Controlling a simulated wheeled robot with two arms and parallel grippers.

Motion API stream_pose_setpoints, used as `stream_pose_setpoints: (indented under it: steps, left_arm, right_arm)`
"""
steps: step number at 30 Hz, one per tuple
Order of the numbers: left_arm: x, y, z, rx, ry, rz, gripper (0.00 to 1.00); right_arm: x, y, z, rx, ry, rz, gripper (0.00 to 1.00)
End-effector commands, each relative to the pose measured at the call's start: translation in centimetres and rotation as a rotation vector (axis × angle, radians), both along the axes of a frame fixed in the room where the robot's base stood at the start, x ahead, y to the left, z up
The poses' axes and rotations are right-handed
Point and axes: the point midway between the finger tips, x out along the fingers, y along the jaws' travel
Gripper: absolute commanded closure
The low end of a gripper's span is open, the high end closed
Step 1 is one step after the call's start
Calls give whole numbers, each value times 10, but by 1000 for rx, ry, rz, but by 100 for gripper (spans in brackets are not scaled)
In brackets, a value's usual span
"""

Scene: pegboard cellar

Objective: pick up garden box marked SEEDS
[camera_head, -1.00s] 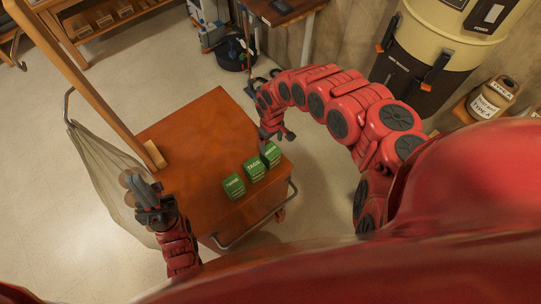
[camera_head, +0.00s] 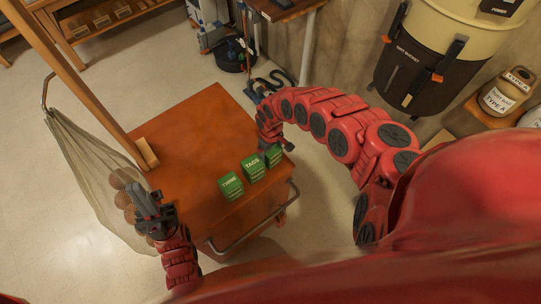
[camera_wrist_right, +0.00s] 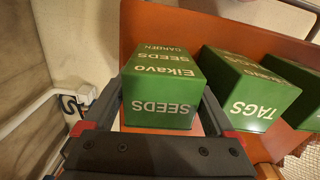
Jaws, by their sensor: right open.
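The green garden box marked SEEDS (camera_wrist_right: 162,88) stands on the orange cart top, upright, with its label facing my right wrist camera. In the head view the box (camera_head: 273,156) is the rightmost of three, partly hidden by my right gripper (camera_head: 281,144). In the right wrist view my right gripper (camera_wrist_right: 163,100) is open, with one finger on each side of the near part of the SEEDS box. I cannot tell whether either finger touches it. My left gripper (camera_head: 149,209) is over the cart's left edge, away from the boxes; its jaw opening is unclear.
The TAGS box (camera_wrist_right: 250,92) stands close beside SEEDS, and the TWINE box (camera_head: 231,186) lies beyond it. The cart top (camera_head: 190,130) is otherwise mostly clear. A wooden post (camera_head: 80,80) and net (camera_head: 85,165) are at its left, a metal handle (camera_head: 262,228) at its front.

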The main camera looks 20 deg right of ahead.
Motion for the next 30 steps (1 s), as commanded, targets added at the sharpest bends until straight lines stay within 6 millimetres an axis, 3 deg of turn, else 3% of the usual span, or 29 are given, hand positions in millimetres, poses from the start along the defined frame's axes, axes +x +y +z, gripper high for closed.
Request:
stream_pose_setpoints:
  steps: [2, 13, 23, 30]
  left_arm:
    - [0, 0, 1, 0, 0, 0, 100]
    - [0, 0, 1, 0, 0, 0, 100]
    - [0, 0, 0, 0, 0, 0, 100]
    - [0, 0, -2, 0, 0, 0, 100]
  right_arm:
    - [0, 0, 1, 0, 0, 0, 15]
    - [0, 0, 1, 0, 0, 0, 81]
    - [1, 0, 3, 0, -1, 0, 82]
    - [2, 0, 19, 1, -4, 2, 82]
